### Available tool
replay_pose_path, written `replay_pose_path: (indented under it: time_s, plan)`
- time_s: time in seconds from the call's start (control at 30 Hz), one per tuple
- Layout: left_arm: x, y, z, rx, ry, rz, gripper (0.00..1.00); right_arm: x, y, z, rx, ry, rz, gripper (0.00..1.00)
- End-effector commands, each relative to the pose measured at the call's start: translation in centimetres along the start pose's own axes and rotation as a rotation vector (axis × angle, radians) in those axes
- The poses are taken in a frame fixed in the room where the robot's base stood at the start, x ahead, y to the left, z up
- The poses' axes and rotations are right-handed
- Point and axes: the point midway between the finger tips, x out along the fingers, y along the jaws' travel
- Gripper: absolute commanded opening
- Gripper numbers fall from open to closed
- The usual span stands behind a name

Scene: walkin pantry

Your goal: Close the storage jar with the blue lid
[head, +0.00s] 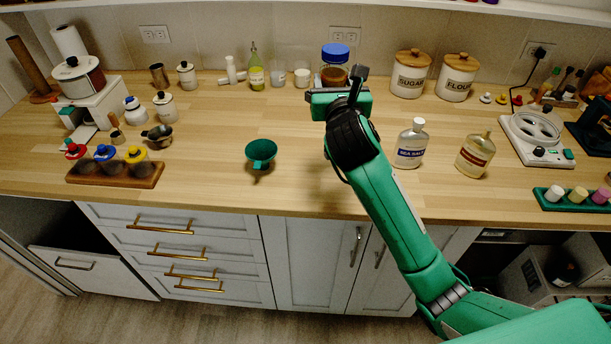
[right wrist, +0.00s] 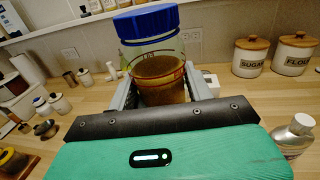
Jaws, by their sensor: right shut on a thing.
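The clear storage jar (head: 333,76) stands upright toward the back of the counter, with brown contents in its lower part. Its blue lid (head: 335,51) sits on top of the jar; I cannot tell whether it is fastened. My right gripper (head: 337,86) reaches the jar from the front, below the lid. In the right wrist view the jar (right wrist: 159,72) is between the two fingers, gripped by its body, and the blue lid (right wrist: 147,23) is above them. The gripper hides part of the jar in the head view. My left gripper is not in view.
A white cup (head: 302,78) and a green bottle (head: 257,75) stand left of the jar. The sugar canister (head: 409,78) and flour canister (head: 456,80) stand right. The sea salt bottle (head: 410,146) is close beside my right arm. A green funnel (head: 261,151) stands front left.

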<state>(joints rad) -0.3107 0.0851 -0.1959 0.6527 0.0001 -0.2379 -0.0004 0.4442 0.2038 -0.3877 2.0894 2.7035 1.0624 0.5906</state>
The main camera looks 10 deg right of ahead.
Motion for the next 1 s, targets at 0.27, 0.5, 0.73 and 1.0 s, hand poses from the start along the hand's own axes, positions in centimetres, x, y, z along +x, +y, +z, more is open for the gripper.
replay_pose_path:
  time_s: [0.27, 0.5, 0.73, 1.0]
  plan:
    - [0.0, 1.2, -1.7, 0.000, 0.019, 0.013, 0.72, 0.0, 0.0, 0.0, 0.000, -0.001, 0.000, 0.00]
    - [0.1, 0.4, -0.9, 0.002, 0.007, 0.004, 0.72, 0.0, 0.0, -4.1, -0.004, 0.005, 0.000, 0.00]
    - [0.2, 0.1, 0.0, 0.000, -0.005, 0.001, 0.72, 0.0, 0.0, -10.4, -0.002, 0.004, 0.000, 0.00]
    - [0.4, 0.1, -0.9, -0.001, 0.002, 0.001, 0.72, 0.1, 0.0, -15.2, -0.001, 0.000, 0.000, 0.00]
